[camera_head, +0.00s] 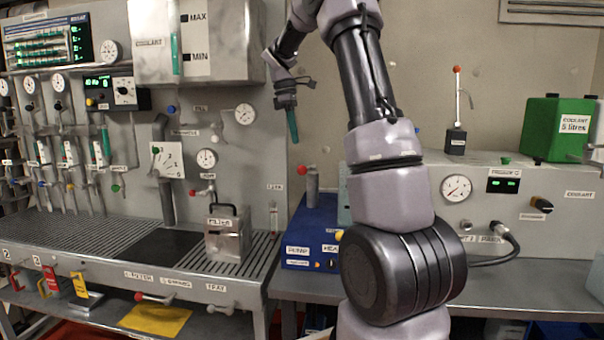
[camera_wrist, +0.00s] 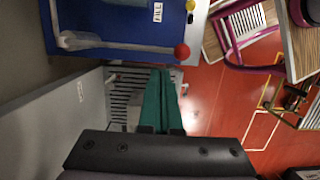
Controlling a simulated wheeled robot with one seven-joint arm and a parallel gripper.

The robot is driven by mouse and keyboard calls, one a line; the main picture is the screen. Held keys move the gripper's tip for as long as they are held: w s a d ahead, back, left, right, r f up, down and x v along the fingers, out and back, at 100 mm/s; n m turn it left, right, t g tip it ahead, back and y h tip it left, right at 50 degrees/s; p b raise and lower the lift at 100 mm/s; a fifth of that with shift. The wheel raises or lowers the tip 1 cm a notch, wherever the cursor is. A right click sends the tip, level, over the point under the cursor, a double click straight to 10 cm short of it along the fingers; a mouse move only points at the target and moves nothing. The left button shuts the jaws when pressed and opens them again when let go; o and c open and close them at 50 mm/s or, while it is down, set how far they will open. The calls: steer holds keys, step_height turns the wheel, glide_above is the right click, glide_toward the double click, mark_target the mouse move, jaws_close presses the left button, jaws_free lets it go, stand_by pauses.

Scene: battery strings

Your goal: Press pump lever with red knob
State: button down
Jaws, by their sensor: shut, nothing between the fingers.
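A grey lever (camera_wrist: 120,44) with a red knob (camera_wrist: 182,52) crosses the edge of a blue unit in the wrist view. The red knob also shows in the head view (camera_head: 302,170), beside a grey cylinder on the blue unit (camera_head: 318,220) with a PUMP label. My gripper (camera_head: 294,138) has teal fingers, held together and pointing down, above and slightly left of that knob. In the wrist view the shut fingers (camera_wrist: 160,78) are empty and lie close to the knob in the picture, apart from it.
Another upright lever with a red knob (camera_head: 457,69) stands on a black base at the right. A steel filter box (camera_head: 226,240) stands on the grated bench at left. A wall panel with gauges and a coolant tank (camera_head: 150,50) is close to my gripper. A green container (camera_head: 545,130) is far right.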

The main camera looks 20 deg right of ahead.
step_height(320, 180, down, 12)
steer(key=s+d, duration=0.1)
steer(key=d, duration=0.1)
steer(key=shift+s, duration=0.2)
steer(key=shift+r, duration=0.1)
step_height(320, 180, down, 9)
steer(key=shift+s, duration=0.2)
steer(key=shift+a, duration=0.1)
steer(key=s+a+r, duration=0.1)
steer(key=a+r, duration=0.1)
steer(key=r, duration=0.5)
steer(key=a+r, duration=0.2)
steer(key=r, duration=0.5)
steer(key=shift+s+a, duration=0.35)
steer(key=shift+s, duration=0.05)
